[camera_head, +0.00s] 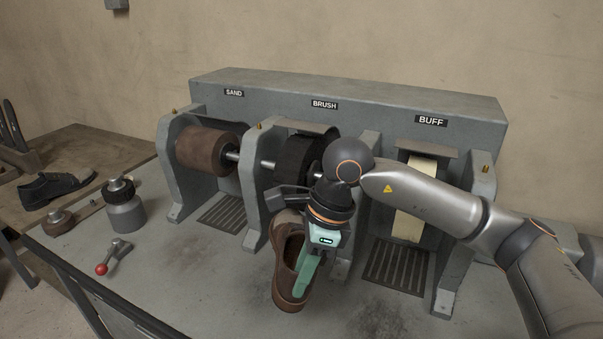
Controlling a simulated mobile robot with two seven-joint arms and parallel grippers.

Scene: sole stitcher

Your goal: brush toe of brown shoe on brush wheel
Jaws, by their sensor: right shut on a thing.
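The brown shoe (287,245) hangs in front of the middle bay, below the BRUSH label. My right gripper (312,270) is shut on the shoe, with its green finger along the shoe's opening. One end of the shoe points down toward the viewer, and the other end is up toward the wheel. The black brush wheel (296,155) sits on the shaft behind my right wrist, which hides part of it. I cannot tell whether the shoe touches the wheel. My left gripper does not show.
A brown sanding wheel (203,150) is at left and a pale buff wheel (421,172) at right. Grey upright brackets (181,180) divide the bays. A black shoe (55,187), a metal jar (124,212) and a red-knobbed lever (112,257) are at left. The front bench is mostly clear.

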